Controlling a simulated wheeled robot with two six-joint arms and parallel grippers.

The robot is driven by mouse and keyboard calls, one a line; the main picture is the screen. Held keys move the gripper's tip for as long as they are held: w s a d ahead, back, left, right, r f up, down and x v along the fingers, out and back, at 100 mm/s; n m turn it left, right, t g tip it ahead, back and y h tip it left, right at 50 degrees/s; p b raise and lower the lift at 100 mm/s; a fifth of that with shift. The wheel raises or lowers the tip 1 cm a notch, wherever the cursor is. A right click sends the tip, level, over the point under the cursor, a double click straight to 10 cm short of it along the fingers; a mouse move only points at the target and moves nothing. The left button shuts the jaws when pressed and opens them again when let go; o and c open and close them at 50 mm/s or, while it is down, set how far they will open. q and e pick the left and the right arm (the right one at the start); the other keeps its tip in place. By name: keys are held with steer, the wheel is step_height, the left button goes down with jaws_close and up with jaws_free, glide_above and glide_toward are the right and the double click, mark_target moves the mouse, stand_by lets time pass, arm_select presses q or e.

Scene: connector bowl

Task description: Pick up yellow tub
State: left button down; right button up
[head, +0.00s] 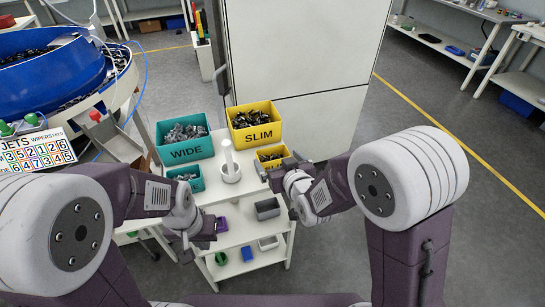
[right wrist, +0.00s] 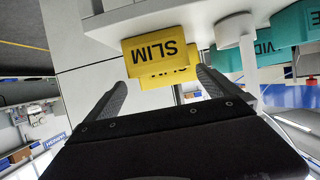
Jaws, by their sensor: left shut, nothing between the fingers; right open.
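A small yellow tub (head: 271,154) stands on the white cart top in front of a larger yellow SLIM bin (head: 255,120). My right gripper (head: 281,168) is open at the small tub, partly covering its front and right side in the head view. In the right wrist view, the small yellow tub (right wrist: 166,76) appears between the two open fingers (right wrist: 162,92), with the SLIM bin (right wrist: 150,46) overlapping it. I cannot tell whether the fingers touch the tub. My left gripper (head: 201,246) is shut and empty, low at the cart's front left.
A teal WIDE bin (head: 186,148) and a small teal tub (head: 187,180) stand on the cart's left. A white upright post (head: 229,165) stands between the small tubs. A grey tub (head: 267,209) sits lower down. A white cabinet (head: 300,60) is behind.

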mark_target(270, 151)
steer(key=x, duration=0.6)
steer(key=shift+s+f, duration=0.1)
steer(key=shift+f, duration=0.25)
steer(key=shift+s+d+r, duration=0.1)
steer(key=shift+c, duration=0.7)
steer(key=c, duration=1)
